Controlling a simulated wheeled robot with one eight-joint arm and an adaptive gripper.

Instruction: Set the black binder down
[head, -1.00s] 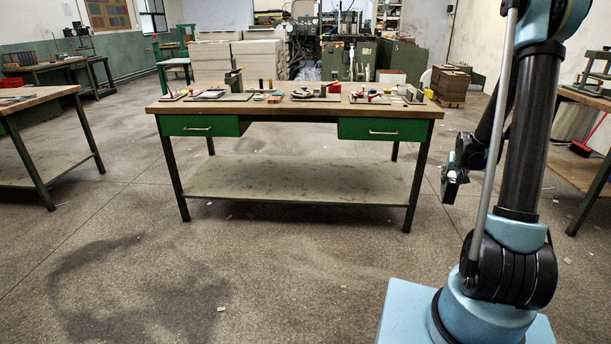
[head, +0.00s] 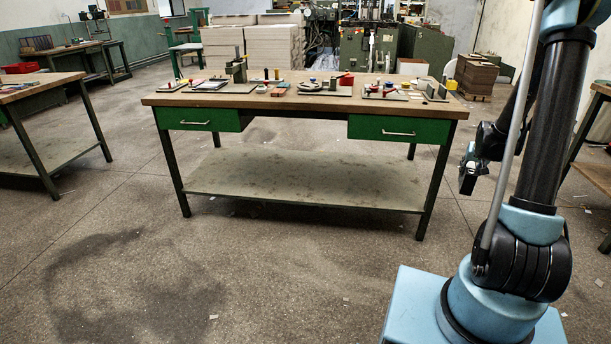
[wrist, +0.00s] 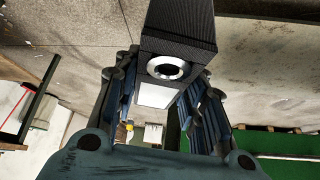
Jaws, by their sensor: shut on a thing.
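The black binder (wrist: 178,28) fills the top middle of the wrist view, its spine with a silver-rimmed finger hole and a white label facing the camera. My gripper (wrist: 163,85) is shut on it, with a finger on either side. In the head view my gripper (head: 482,150) is at the right, in front of the bench's right end, and the binder (head: 467,183) is a small dark shape below it. The binder is held clear of any surface. The wooden bench (head: 290,101) with green drawers stands ahead.
The bench top carries several small tools, boards and a dark upright holder (head: 237,70). A lower shelf (head: 300,182) beneath is bare. Another bench (head: 40,90) stands at the left. The floor (head: 270,270) before the main bench is clear.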

